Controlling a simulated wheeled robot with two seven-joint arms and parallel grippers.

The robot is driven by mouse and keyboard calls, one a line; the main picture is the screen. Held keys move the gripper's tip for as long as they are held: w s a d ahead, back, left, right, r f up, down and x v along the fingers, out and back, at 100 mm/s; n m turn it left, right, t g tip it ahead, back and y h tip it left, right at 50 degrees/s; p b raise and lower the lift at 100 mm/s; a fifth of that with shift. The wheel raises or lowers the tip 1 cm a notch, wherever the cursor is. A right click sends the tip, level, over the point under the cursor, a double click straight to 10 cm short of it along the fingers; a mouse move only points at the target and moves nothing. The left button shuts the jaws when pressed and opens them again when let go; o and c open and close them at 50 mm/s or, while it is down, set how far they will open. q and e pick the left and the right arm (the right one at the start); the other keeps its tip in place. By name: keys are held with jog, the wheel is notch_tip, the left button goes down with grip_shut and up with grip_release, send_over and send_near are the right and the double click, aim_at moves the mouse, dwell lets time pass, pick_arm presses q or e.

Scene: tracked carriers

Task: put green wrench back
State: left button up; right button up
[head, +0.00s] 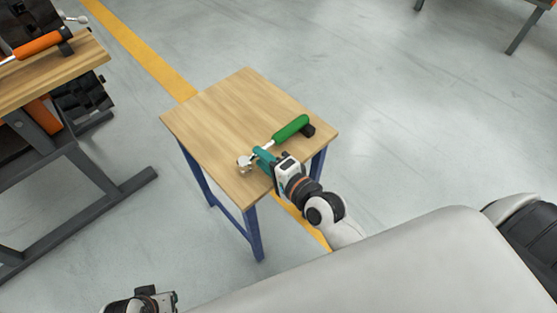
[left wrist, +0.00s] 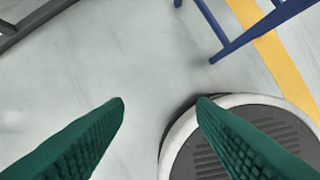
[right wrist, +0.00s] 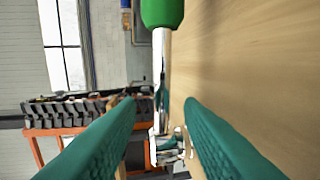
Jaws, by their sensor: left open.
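The green wrench has a green handle (head: 291,128), a metal shaft and a silver head (head: 244,163). It lies along the small wooden table (head: 220,108), its handle end at a black block (head: 308,131). My right gripper (head: 262,154) is low over the table beside the shaft. In the right wrist view its fingers (right wrist: 160,105) are apart, with the shaft (right wrist: 158,50) running ahead between them and the green handle (right wrist: 162,12) at the top. Whether the fingers touch the wrench is unclear. My left gripper (left wrist: 160,102) is open and empty over the floor, away from the table.
A wooden workbench (head: 60,78) at the upper left carries an orange-handled tool (head: 35,45) on a black block. The small table has blue legs (head: 253,232). Grey floor with a yellow line (head: 140,50) lies open around it.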

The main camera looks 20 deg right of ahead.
jog(key=p+v, duration=0.1)
jog(key=v, duration=1)
pick_arm(q)
notch_tip(320, 180, down, 5)
jog(key=shift+s+r, duration=0.15)
jog(key=shift+r, duration=0.05)
pick_arm(e)
jog(key=s+d+f+n+g+h, duration=0.1)
jog(key=s+f+n+g+h, duration=0.1)
jog(key=f+n+g, duration=0.4)
jog(key=s+d+f+n+g+h, duration=0.2)
jog(key=s+f+n+g, duration=0.3)
jog(key=f+n, duration=0.5)
notch_tip(320, 180, down, 6)
jog(key=shift+s+r+g+h, duration=0.1)
jog(key=shift+s+g+h, duration=0.25)
jog(key=shift+g+h, duration=0.2)
jog(key=shift+w, duration=0.1)
